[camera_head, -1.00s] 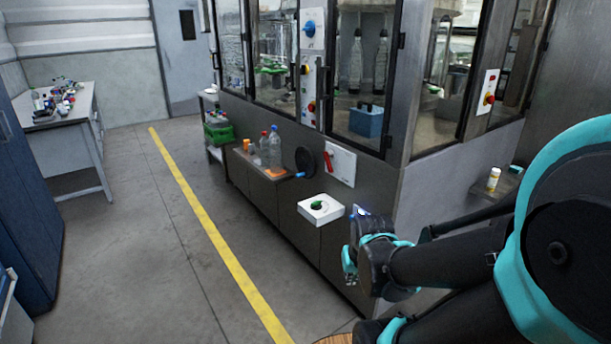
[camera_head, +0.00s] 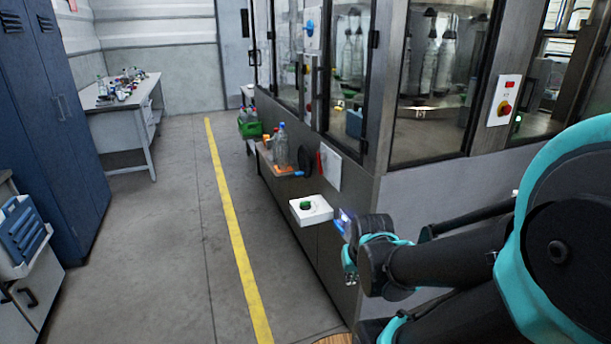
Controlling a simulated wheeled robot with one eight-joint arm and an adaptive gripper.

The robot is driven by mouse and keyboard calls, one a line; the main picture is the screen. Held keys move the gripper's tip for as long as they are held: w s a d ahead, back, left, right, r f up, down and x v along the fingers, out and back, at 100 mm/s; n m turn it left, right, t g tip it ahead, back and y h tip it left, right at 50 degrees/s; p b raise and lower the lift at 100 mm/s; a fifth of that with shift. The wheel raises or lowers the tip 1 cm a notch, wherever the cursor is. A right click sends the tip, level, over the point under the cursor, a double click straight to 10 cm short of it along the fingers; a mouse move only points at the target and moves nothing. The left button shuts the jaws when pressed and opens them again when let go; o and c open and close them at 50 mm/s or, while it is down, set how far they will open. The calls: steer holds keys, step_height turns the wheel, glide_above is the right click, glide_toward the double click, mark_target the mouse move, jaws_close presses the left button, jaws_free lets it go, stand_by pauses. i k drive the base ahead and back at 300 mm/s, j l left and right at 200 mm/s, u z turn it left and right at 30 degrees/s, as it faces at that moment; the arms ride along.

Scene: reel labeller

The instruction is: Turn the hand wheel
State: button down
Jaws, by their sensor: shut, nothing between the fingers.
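The hand wheel (camera_head: 306,161) is a dark disc on the side of the grey machine, seen nearly edge-on, beside a white panel. A small blue handle shows at its lower left. My gripper (camera_head: 349,277) is at the end of the folded arm, lower right of the wheel and well apart from it, in front of the machine's near corner. It is small in view, shut and holds nothing.
A white box with a green knob (camera_head: 310,208) juts from the machine below the wheel. A shelf with bottles (camera_head: 281,147) is left of the wheel. Blue lockers (camera_head: 60,130) and a blue crate (camera_head: 25,228) stand at left. The floor (camera_head: 170,250) beside the yellow line is clear.

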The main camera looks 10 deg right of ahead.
mark_target(304, 159)
steer(key=i+j+u, duration=0.2)
steer(key=i, duration=0.2)
steer(key=i+j+u, duration=0.1)
steer(key=i+u, duration=0.15)
steer(key=i, duration=0.15)
